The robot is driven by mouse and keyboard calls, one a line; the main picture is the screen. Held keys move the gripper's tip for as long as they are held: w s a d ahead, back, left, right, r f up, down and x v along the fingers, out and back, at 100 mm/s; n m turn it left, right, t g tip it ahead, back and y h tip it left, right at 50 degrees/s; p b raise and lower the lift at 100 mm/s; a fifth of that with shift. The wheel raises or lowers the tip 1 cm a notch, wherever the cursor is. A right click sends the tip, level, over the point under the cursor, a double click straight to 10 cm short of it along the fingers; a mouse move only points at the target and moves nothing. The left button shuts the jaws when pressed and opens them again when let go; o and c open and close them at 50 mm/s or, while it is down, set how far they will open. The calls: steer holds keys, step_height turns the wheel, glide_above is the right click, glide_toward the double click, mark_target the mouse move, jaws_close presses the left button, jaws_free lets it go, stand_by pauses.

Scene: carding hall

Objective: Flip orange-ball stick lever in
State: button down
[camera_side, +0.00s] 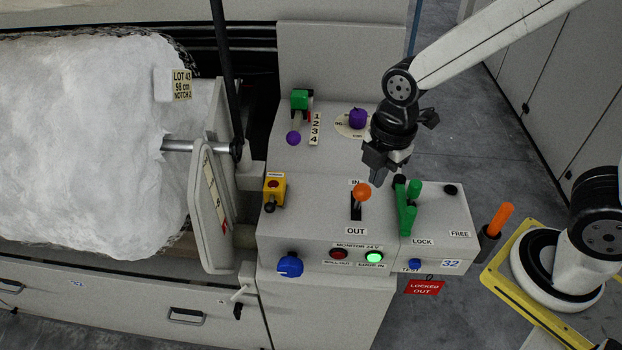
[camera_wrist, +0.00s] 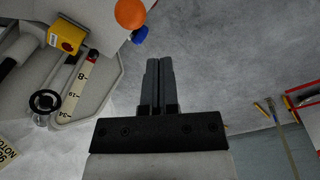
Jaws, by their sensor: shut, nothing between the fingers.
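The orange-ball lever (camera_side: 362,191) stands on the sloped face of the grey control console, its ball over the upper part of a dark slot (camera_side: 356,211). An IN label is above the slot and an OUT label below it. The stick is mostly hidden by the ball, so its exact tilt is hard to tell. My gripper (camera_side: 375,180) is shut and empty, just above and right of the ball in the side view; I cannot tell if they touch there. In the wrist view the closed fingers (camera_wrist: 159,62) are apart from the orange ball (camera_wrist: 130,13), which is up and left of them.
Green levers (camera_side: 408,208) stand close right of the slot. A purple knob (camera_side: 358,118) is behind, a yellow box with a red button (camera_side: 274,190) left, and a blue knob (camera_side: 290,265) in front. A lit green lamp (camera_side: 373,257) is below OUT. A white fibre roll (camera_side: 90,140) fills the left.

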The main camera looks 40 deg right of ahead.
mark_target(359, 199)
steer(key=a+n, duration=0.1)
steer(key=n, duration=0.1)
steer(key=a+n, duration=0.1)
steer(key=n, duration=0.1)
steer(key=a+r+n, duration=0.1)
steer(key=n, duration=0.1)
steer(key=shift+s+a+n+g, duration=0.2)
steer(key=shift+n+g, duration=0.1)
steer(key=shift+g, duration=0.1)
step_height(359, 199, down, 9)
steer(key=w+d, duration=0.2)
steer(key=shift+w+d, duration=0.15)
steer(key=shift+d, duration=0.1)
stand_by(1.0)
steer(key=shift+r, duration=0.1)
steer(key=shift+w+d+r, duration=0.1)
steer(key=shift+w+d, duration=0.05)
stand_by(0.3)
